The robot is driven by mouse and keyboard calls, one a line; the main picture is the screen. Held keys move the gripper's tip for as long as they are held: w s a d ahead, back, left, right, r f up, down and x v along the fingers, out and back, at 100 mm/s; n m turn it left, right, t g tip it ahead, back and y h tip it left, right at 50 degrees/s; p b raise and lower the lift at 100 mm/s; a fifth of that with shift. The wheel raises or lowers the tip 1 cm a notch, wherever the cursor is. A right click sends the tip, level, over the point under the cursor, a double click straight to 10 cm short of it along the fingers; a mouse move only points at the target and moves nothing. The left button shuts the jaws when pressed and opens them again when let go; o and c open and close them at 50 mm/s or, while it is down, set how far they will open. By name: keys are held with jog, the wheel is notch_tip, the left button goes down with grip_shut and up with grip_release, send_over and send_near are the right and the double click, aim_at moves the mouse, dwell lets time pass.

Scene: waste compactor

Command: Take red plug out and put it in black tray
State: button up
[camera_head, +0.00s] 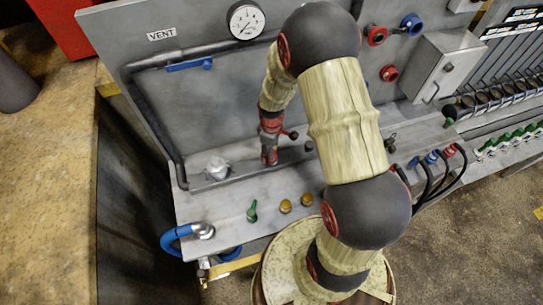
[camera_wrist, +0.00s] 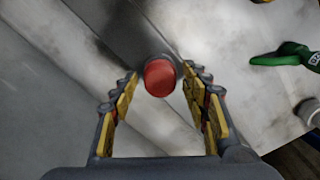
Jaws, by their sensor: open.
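A round red plug (camera_wrist: 159,77) shows its top face in the wrist view, with a dark collar just behind it. It sits at the grey metal surface, at the far end of the gap between my fingers. My gripper (camera_wrist: 160,88) is open, with one yellow-padded finger on each side of the plug; I cannot tell whether either touches it. In the head view my gripper (camera_head: 270,151) points down at the grey bench, and the plug cannot be told apart there. I cannot make out a black tray in either view.
A green valve handle (camera_wrist: 284,57) is right of my gripper in the wrist view. A black pipe (camera_head: 150,110) and gauge (camera_head: 246,20) are on the back panel.

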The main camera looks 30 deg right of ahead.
jog(key=m, duration=1)
jog(key=c, duration=0.3)
grip_shut()
jog(key=n, duration=0.4)
jog(key=shift+n, duration=0.4)
dwell(0.7)
jog(key=n, duration=0.5)
dwell(0.5)
